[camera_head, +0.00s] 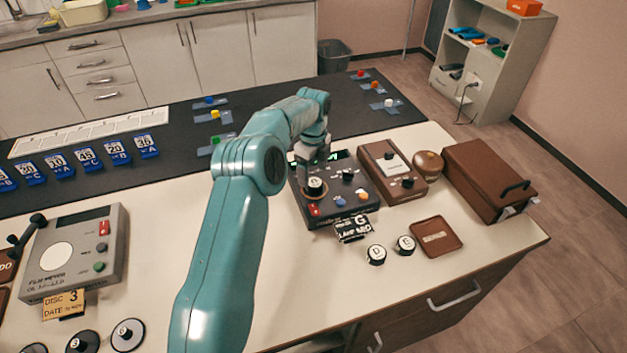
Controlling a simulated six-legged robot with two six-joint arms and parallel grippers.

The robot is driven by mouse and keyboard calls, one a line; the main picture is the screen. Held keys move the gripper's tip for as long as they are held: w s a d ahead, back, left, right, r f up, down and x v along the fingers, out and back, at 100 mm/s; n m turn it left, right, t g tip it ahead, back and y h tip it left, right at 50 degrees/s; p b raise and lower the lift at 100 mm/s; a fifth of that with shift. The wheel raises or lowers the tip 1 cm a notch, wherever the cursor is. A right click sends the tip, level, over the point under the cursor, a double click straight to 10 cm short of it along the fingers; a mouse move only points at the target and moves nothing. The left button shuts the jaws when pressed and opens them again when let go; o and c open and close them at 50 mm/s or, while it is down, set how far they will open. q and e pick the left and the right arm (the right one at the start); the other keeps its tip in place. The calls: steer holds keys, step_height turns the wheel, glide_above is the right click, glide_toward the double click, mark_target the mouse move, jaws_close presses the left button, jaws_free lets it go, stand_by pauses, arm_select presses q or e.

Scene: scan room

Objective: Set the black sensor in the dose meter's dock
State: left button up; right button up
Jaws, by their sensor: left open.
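The dose meter, a dark box with a green display (343,193), stands on the white worktop right of the middle. A round black piece with a pale marked top, seemingly the black sensor (316,187), sits on the left part of its top face. The dock beneath that piece is hidden. My left gripper (315,172) points down over this piece and is open; its fingers are close to it, and I cannot tell whether they touch it. Two black pieces with white tops, marked D (376,254) and G (405,245), stand on the worktop in front. My right gripper is not in view.
To the right are a brown device (392,172), a brown tray (436,238) and a brown case (489,177). A grey film meter (75,250) stands at left. Bare worktop lies in front.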

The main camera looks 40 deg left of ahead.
mark_target(314, 182)
arm_select(q)
step_height(314, 182, up, 8)
steer(key=shift+w+d+f, duration=0.15)
steer(key=shift+d, duration=0.05)
steer(key=shift+a+f, duration=0.1)
steer(key=shift+a, duration=0.05)
stand_by(0.4)
